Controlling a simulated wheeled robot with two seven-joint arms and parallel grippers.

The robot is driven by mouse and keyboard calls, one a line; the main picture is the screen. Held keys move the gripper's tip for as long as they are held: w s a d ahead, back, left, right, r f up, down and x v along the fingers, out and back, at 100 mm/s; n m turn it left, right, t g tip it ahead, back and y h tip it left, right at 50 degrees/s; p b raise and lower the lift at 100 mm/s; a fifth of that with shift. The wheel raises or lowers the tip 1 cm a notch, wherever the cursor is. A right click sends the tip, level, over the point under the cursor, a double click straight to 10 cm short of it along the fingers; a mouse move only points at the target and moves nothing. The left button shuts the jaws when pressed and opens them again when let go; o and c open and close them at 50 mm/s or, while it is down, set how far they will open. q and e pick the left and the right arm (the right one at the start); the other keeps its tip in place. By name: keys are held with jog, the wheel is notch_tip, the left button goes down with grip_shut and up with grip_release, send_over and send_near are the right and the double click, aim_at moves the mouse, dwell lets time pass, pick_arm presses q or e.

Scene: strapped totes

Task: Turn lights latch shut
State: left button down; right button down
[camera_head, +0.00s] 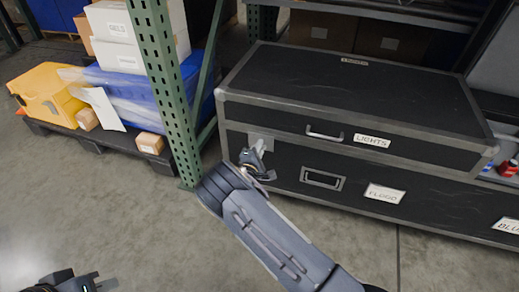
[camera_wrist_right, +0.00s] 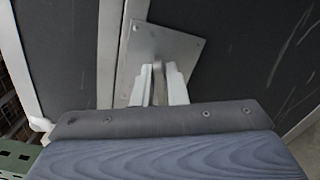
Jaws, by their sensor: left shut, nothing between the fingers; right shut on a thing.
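A black case labelled LIGHTS (camera_head: 430,159) with grey metal edges sits on a larger black case labelled FLOOD (camera_head: 430,203). A square metal latch plate (camera_head: 262,139) is at the left of the LIGHTS case's front; the plate also shows in the right wrist view (camera_wrist_right: 190,52). My right gripper (camera_head: 258,150) is at this plate, its fingers (camera_wrist_right: 158,75) shut on the latch's small upright tab, which is mostly hidden between them. Whether the latch is turned fully shut cannot be told. My left gripper (camera_head: 100,284) is shut and empty at the bottom left, far from the cases.
A green perforated rack post (camera_head: 160,75) stands just left of the cases. A yellow tote (camera_head: 47,92), a blue tote (camera_head: 135,95) and small cardboard boxes (camera_head: 149,143) sit on a dark pallet further left. The concrete floor in front is clear.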

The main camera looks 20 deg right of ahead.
jog(key=shift+f+m+b, duration=0.2)
jog(key=shift+m+b, duration=0.45)
jog(key=shift+m, duration=1.25)
jog(key=c, duration=1.6)
grip_release()
jog(key=shift+o, duration=0.2)
jog(key=shift+s+r, duration=0.1)
jog(key=shift+s+a, duration=0.2)
jog(key=shift+a, duration=0.05)
jog(key=p+v, duration=0.2)
jog(key=v, duration=0.5)
jog(key=shift+s, duration=0.1)
